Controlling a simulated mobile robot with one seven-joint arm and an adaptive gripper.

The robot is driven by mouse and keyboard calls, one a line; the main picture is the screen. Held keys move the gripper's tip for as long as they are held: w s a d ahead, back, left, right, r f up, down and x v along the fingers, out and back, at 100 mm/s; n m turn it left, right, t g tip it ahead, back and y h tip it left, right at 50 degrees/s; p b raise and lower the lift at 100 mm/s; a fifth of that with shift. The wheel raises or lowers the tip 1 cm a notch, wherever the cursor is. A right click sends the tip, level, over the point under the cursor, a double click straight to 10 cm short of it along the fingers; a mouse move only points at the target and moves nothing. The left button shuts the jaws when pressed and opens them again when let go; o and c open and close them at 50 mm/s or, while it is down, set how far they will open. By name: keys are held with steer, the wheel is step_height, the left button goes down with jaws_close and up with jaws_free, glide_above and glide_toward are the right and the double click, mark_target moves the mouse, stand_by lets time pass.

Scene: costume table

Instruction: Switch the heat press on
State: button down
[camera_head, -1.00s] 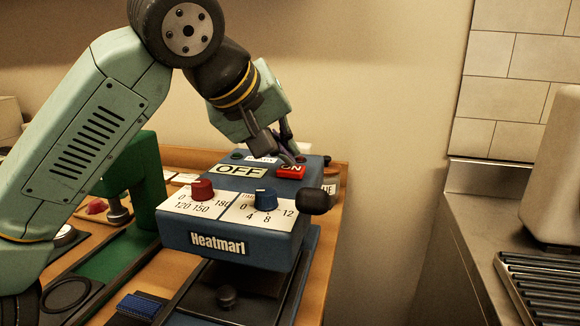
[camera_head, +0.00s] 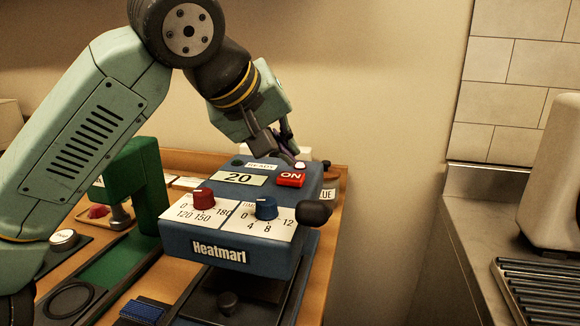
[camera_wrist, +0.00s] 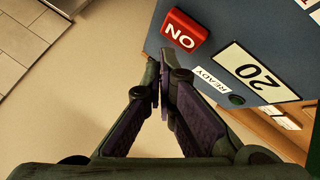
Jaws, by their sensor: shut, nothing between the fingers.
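The blue heat press (camera_head: 230,243), labelled Heatmarl, stands on the wooden table. Its display (camera_head: 239,178) reads 20. The red ON switch (camera_head: 290,180) sits at the top right of its panel; in the wrist view the switch (camera_wrist: 184,30) lies just beyond my fingertips. A red knob (camera_head: 203,199) and a blue knob (camera_head: 266,208) are on the front dials. My gripper (camera_head: 290,160) is shut and empty, just behind and above the switch; in the wrist view the fingers (camera_wrist: 163,80) meet, apart from the switch.
A green press frame (camera_head: 135,180) stands left of the heat press, behind my arm. A black handle ball (camera_head: 314,213) sticks out at the press's right. A steel counter (camera_head: 470,220) lies to the right, across a gap.

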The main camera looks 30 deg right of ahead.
mark_target(286, 175)
step_height(286, 175, up, 6)
steer(key=p, duration=0.5)
steer(key=shift+p, duration=0.35)
